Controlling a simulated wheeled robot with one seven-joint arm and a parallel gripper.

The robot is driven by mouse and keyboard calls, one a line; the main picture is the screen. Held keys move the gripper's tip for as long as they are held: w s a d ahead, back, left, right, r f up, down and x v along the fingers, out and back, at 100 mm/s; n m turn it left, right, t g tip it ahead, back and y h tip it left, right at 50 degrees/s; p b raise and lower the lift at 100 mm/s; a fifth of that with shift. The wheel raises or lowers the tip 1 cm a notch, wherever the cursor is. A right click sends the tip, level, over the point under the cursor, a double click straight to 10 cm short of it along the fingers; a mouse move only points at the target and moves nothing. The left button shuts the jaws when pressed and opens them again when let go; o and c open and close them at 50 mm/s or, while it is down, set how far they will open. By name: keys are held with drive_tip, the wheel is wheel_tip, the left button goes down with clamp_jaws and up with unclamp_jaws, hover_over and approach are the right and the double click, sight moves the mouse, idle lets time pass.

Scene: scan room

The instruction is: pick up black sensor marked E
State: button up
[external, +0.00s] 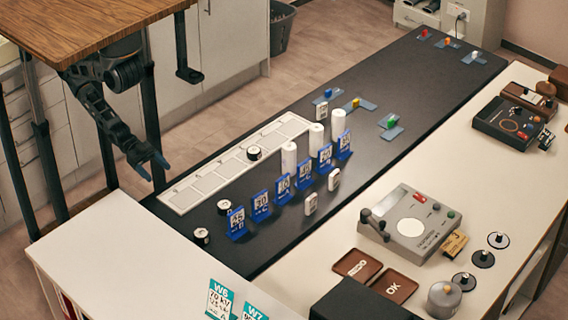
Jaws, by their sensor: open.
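No letter E is legible on any black piece, so I cannot tell which is the sensor. Candidates are small round black-and-white pieces: one on the white slotted tray (182,197), the upper round piece (254,153); a middle round piece (224,207); and a lower round piece (202,236) near the dark mat's left edge. Several black discs with pegs, such as the black disc (483,258), lie on the far right counter. My gripper (152,168) hangs at the left, pointing down, open and empty. It is apart from all these pieces, above the tray's near-left end.
Blue stands with number cards (283,189) line the dark mat (370,110), near white cylinders (338,125). A wooden top (90,25) overhangs the upper left. A grey device (410,222) and brown trays (394,286) stand on the right counter. The mat's upper middle is mostly free.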

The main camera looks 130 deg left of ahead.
sight(200, 229)
drive_tip(key=shift+o, duration=0.2)
idle(0.4)
